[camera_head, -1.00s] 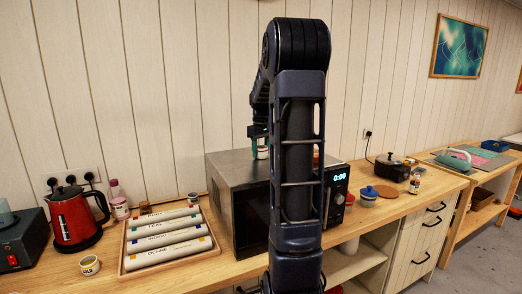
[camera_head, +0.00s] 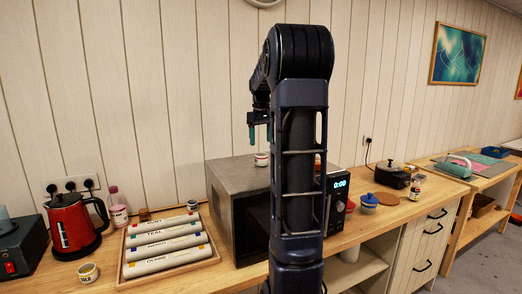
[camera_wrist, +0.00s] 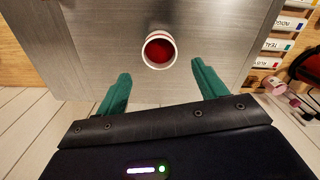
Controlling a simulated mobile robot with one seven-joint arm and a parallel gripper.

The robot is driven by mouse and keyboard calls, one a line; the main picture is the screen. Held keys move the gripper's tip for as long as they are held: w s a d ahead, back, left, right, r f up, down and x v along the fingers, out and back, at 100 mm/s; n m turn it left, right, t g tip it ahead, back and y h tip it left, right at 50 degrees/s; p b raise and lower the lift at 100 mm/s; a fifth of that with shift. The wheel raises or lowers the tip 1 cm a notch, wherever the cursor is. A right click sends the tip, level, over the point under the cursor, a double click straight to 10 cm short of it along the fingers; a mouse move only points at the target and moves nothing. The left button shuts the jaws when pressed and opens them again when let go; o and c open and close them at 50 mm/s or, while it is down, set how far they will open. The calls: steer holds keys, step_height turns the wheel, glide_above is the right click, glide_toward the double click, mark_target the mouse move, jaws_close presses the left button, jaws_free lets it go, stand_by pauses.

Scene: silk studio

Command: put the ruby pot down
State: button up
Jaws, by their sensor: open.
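The ruby pot (camera_head: 261,159) is a small white pot with a red band, standing upright on top of the microwave (camera_head: 232,170). In the wrist view the pot (camera_wrist: 159,49) shows from above, with red inside its white rim. My gripper (camera_head: 260,132) is above the pot and apart from it. Its two green fingers are spread wide and empty in the wrist view (camera_wrist: 158,82). The pot lies ahead of the fingertips there, with bare metal around it.
A tray of labelled rolls (camera_head: 128,262) and a red kettle (camera_head: 72,226) stand left of the microwave. A small pot (camera_head: 88,273) is at the counter's front. A blue-lidded pot (camera_head: 369,201) and a black cooker (camera_head: 393,174) stand to the right. The microwave top around the pot is clear.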

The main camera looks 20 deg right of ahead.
steer(key=s+a+r+t, duration=0.1)
steer(key=s+a+r, duration=0.2)
steer(key=s+a, duration=0.45)
steer(key=s+a+f+m+t, duration=0.1)
steer(key=s+a+f, duration=0.2)
steer(key=s, duration=0.3)
steer(key=s+a+f+m+t, duration=0.1)
steer(key=s+a+f, duration=0.2)
steer(key=s+f, duration=0.2)
steer(key=s+a+f+m+t, duration=0.1)
steer(key=s+a+f, duration=0.2)
steer(key=s, duration=0.6)
steer(key=shift+s+f+t, duration=0.25)
steer(key=shift+f+t, duration=0.05)
steer(key=shift+f, duration=0.5)
steer(key=shift+o, duration=0.4)
